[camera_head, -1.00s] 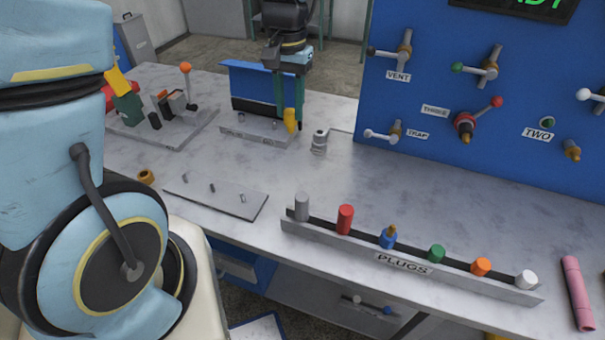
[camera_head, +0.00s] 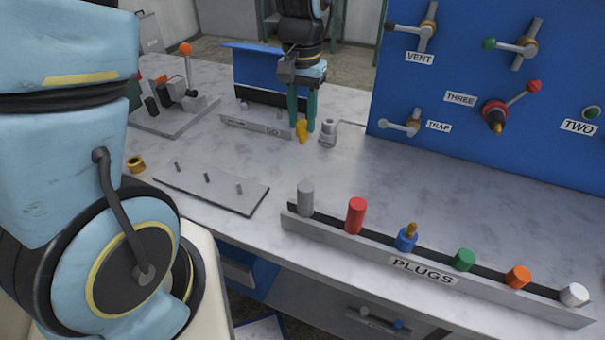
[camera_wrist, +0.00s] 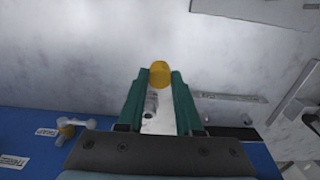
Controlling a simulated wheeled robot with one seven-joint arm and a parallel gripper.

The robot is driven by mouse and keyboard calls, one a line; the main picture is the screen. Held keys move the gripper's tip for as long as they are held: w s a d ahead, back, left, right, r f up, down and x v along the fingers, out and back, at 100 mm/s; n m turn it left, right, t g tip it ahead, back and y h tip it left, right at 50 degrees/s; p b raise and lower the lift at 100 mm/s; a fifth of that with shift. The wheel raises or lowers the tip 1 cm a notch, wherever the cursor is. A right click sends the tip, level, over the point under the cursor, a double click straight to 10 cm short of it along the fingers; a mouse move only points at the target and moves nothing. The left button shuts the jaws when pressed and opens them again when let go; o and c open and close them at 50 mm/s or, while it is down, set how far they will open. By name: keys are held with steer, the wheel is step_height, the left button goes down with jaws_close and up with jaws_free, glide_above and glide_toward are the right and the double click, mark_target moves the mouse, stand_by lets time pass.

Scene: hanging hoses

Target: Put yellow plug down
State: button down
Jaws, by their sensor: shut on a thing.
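The yellow plug (camera_head: 302,131) is between the green fingertips of my gripper (camera_head: 303,118) in the head view. My gripper is shut on it and points down near the back of the table. The plug's lower end seems close to the tabletop, but I cannot tell whether it touches. In the wrist view the yellow plug (camera_wrist: 160,75) shows at the tips of the green fingers (camera_wrist: 159,82).
The PLUGS rack (camera_head: 440,276) holds several coloured plugs at the front. A small metal fitting (camera_head: 328,132) stands just right of my gripper. A grey plate with pegs (camera_head: 212,188) lies left. The blue panel (camera_head: 480,110) with valves stands behind. The middle tabletop is clear.

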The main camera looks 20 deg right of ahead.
step_height(320, 180, down, 9)
steer(key=shift+f+p, duration=0.15)
steer(key=shift+p, duration=0.85)
steer(key=shift+f, duration=0.1)
steer(key=c, duration=0.6)
jaws_free()
step_height(320, 180, up, 12)
steer(key=b, duration=0.2)
steer(key=shift+b, duration=0.4)
steer(key=a+n, duration=0.2)
steer(key=a, duration=0.6)
steer(key=a+n+t, duration=0.1)
steer(key=a+n, duration=0.2)
steer(key=a, duration=0.6)
steer(key=w+a+n, duration=0.1)
steer(key=a+n, duration=0.1)
steer(key=a, duration=0.6)
steer(key=shift+w+a+f+t, duration=0.1)
steer(key=shift+a+f+t, duration=0.05)
steer(key=shift+t, duration=0.15)
